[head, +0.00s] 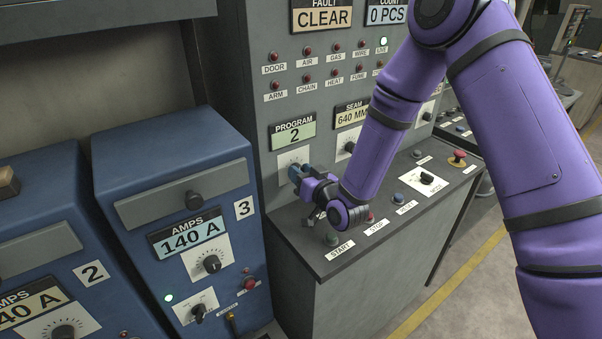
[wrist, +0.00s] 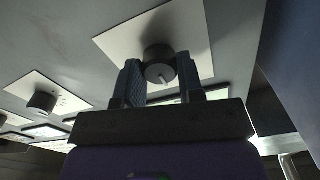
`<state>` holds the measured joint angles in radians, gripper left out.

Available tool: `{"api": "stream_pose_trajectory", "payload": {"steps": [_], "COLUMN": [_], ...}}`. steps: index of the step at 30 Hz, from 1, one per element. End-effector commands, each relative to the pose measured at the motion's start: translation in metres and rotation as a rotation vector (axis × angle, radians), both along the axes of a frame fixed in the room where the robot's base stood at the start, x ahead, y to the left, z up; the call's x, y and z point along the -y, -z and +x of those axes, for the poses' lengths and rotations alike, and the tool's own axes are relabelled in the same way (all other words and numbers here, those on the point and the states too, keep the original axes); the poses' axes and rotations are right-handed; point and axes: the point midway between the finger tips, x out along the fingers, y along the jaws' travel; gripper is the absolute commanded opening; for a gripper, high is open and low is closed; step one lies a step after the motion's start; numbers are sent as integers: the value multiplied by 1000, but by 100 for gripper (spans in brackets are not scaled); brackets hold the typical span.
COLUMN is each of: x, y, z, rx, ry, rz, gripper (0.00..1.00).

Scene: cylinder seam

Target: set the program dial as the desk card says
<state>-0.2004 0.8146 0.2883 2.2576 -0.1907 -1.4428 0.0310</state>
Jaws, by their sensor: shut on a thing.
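The program display (head: 294,133) on the grey cabinet reads PROGRAM 2. The white dial plate (head: 290,160) is below it, partly covered by my gripper (head: 296,173). In the wrist view the program dial (wrist: 159,57) is a dark round knob with a light pointer mark, on its white plate. The two fingers of my gripper (wrist: 160,78) are on either side of the knob, shut on it. In the head view the knob is hidden behind the gripper. I can make out no desk card in either view.
The desk below holds the START button (head: 332,239), other buttons and a red emergency button (head: 457,158). Blue power units (head: 170,160) stand at the left.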

Motion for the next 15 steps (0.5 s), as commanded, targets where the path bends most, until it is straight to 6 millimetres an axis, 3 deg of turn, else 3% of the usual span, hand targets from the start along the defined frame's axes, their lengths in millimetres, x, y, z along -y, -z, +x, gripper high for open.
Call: {"api": "stream_pose_trajectory", "payload": {"steps": [15], "x": [1], "y": [1], "z": [0], "rx": [-188], "ry": [0], "rz": [275], "gripper": [11]}}
